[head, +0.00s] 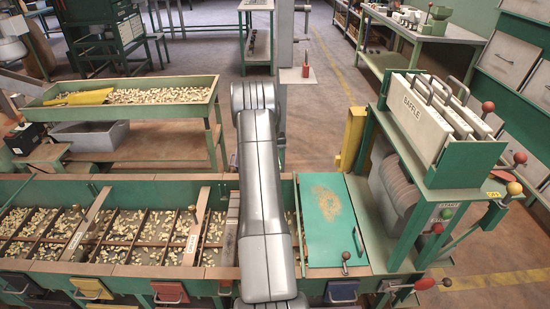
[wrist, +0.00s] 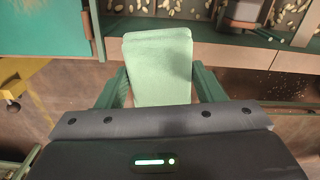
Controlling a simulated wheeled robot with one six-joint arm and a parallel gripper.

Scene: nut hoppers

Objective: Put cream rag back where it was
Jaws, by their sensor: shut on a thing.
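My gripper (wrist: 160,88) shows in the wrist view, with one green finger on each side of a pale, mint-green folded cloth (wrist: 158,62). The fingers are shut on the cloth, which sticks out forward between them. Its colour looks greener than cream here. The cloth is in front of the hopper bench's wooden front edge (wrist: 222,52), and I cannot tell the height between them. In the head view my grey arm reaches down the middle, and the gripper and cloth are hidden or out of frame. No other rag shows.
The long nut bench has open compartments (head: 120,237) at left and a green lid with a brown stain (head: 325,210) at right. A rack of white panels (head: 425,115) with levers stands right. A nut tray (head: 140,97) is behind. Small levers stick up from the bench.

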